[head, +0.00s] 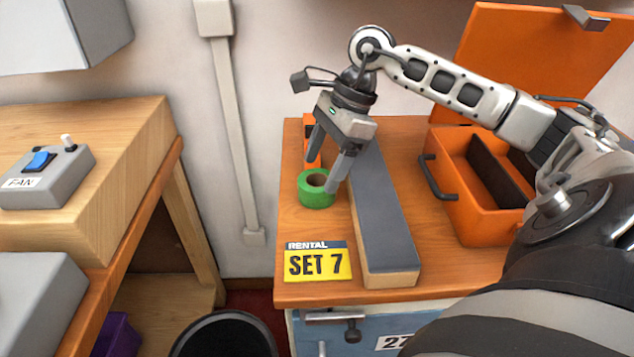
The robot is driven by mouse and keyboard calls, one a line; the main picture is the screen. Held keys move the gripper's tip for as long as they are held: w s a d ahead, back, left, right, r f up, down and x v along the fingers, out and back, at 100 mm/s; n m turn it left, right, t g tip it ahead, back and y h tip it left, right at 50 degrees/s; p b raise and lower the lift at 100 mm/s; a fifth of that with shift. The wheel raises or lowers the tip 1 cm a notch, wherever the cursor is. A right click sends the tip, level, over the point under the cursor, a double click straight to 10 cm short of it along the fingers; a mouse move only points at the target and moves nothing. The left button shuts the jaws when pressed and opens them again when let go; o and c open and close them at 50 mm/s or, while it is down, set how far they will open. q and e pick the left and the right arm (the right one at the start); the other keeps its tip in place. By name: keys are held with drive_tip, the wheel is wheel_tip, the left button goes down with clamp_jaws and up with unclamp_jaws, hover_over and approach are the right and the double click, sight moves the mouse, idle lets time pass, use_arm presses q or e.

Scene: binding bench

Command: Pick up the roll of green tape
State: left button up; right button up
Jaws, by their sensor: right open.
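The roll of green tape (316,198) lies flat on the wooden bench top, near its left edge, with its brown core facing up. My right gripper (319,178) points down at the roll, with its two fingers apart. One fingertip is at the roll's far left and the other is at its right side. I cannot tell whether the fingers touch the tape. My left gripper is not in view.
A long block with a dark grey top (378,215) lies just right of the roll. A yellow "RENTAL SET 7" sign (318,262) is in front. An open orange toolbox (462,205) stands at right. An orange object (311,125) is behind the gripper.

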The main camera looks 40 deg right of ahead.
sight(318, 180)
drive_tip(key=x, duration=0.4)
drive_tip(key=shift+d+f, duration=0.15)
drive_tip(key=shift+d, duration=0.05)
drive_tip(key=c, duration=0.8)
drive_tip(key=shift+o, duration=0.2)
